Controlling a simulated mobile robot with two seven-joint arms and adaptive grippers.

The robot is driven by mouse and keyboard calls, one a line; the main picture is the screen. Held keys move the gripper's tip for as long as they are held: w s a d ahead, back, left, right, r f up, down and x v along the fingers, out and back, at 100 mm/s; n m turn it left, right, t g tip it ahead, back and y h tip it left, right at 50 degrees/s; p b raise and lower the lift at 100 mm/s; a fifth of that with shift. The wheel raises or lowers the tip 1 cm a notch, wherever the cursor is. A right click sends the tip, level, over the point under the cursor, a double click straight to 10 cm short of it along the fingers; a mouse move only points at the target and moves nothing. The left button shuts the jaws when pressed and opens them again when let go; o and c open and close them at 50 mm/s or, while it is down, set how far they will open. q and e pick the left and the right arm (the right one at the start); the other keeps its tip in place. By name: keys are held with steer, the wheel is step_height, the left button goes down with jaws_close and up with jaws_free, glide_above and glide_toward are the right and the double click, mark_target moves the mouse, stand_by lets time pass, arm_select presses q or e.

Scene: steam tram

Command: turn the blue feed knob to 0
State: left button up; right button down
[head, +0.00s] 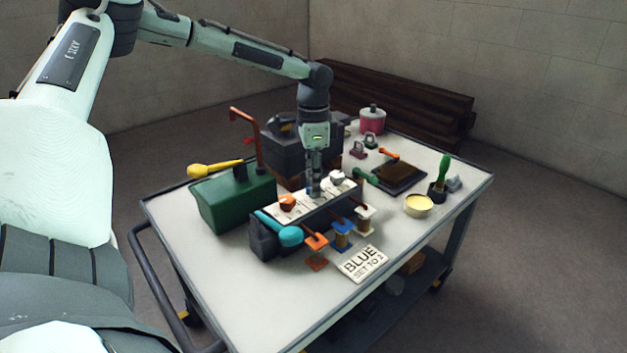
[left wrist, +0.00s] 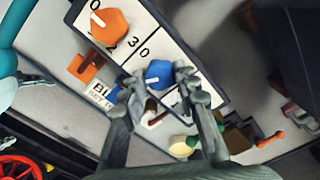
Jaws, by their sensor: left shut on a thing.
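A white dial panel (head: 270,213) lies on top of a dark box on the cart. The blue feed knob (left wrist: 158,73) shows in the left wrist view, with a pale pointer mark on it. A printed 0 stands beside it on the panel; I cannot tell which number the mark meets. My left gripper (head: 315,192) points straight down at the panel and hides the blue knob in the head view. In the wrist view its fingers (left wrist: 160,80) are on either side of the blue knob, shut on it. My right gripper is not in view.
An orange knob (head: 288,202) and a white knob (head: 338,177) flank the gripper closely. Coloured levers line the box's front. A card (head: 362,263) reads BLUE SET TO, its digit hard to read. A green box (head: 232,205) stands left; the cart's front right (head: 440,225) is clear.

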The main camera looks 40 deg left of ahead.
arm_select(q)
steer(key=m, duration=1.1)
steer(key=shift+m, duration=0.5)
steer(key=o, duration=1.2)
steer(key=shift+c, duration=0.2)
step_height(320, 180, up, 12)
steer(key=shift+s, duration=0.1)
